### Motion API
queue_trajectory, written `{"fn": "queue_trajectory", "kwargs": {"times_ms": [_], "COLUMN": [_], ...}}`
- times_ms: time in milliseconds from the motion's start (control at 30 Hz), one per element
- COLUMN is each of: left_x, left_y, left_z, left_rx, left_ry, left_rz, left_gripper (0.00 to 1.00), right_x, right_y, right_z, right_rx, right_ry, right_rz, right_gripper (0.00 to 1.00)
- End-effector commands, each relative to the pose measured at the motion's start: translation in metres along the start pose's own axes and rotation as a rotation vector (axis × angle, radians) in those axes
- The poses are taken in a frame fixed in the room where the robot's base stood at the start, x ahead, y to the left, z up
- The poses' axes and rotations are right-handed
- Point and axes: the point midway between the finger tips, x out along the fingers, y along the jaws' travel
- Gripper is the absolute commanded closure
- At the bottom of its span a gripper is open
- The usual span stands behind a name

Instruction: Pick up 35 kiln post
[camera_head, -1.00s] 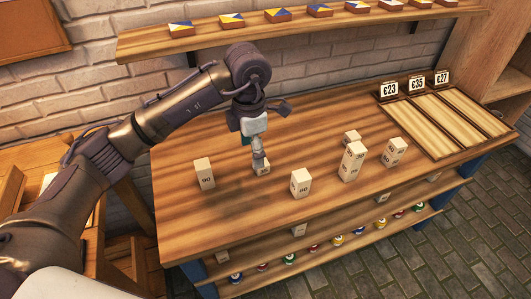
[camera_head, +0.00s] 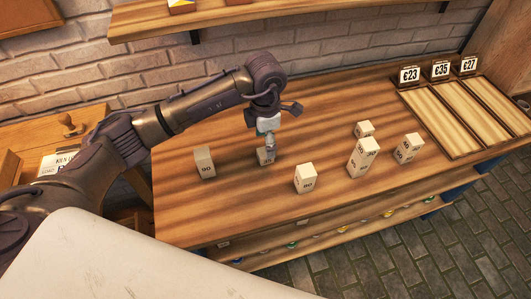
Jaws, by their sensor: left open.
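Several pale kiln posts with dark numbers stand on the wooden bench (camera_head: 230,215). My left gripper (camera_head: 269,145) points down at a short post (camera_head: 264,158), with its fingers at the post's top. The gripper is open; I cannot tell whether a finger touches the post. This post's number is too small to read surely. A post that seems marked 90 (camera_head: 205,163) stands to the left, and one marked 80 (camera_head: 305,179) to the right, nearer the front. My right gripper is not in view.
A taller post or stack (camera_head: 362,158), a post behind it (camera_head: 364,130) and another group (camera_head: 408,148) stand further right. A slatted wooden tray (camera_head: 432,118) with price signs (camera_head: 440,69) lies at the right end. A shelf (camera_head: 150,26) hangs above. The bench's front left is clear.

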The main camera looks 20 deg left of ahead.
Motion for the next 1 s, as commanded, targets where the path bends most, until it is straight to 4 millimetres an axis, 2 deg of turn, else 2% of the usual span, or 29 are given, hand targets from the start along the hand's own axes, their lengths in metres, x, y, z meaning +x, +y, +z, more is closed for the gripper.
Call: {"fn": "queue_trajectory", "kwargs": {"times_ms": [133,333,633,1000], "left_x": [0.017,0.045,0.051,0.050], "left_y": [-0.002,-0.001,0.000,0.000], "left_z": [-0.001,0.000,0.000,0.000], "left_rx": [-0.001,-0.001,0.001,0.001], "left_ry": [0.004,0.003,0.001,0.001], "left_rz": [-0.006,-0.003,0.000,0.000], "left_gripper": [0.29,0.29,0.29,0.91], "right_x": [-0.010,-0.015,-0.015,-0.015], "right_y": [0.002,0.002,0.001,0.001], "right_z": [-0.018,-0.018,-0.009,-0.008], "right_rx": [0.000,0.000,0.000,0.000], "right_ry": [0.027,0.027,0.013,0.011], "right_rz": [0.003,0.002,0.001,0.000], "right_gripper": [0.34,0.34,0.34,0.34]}}
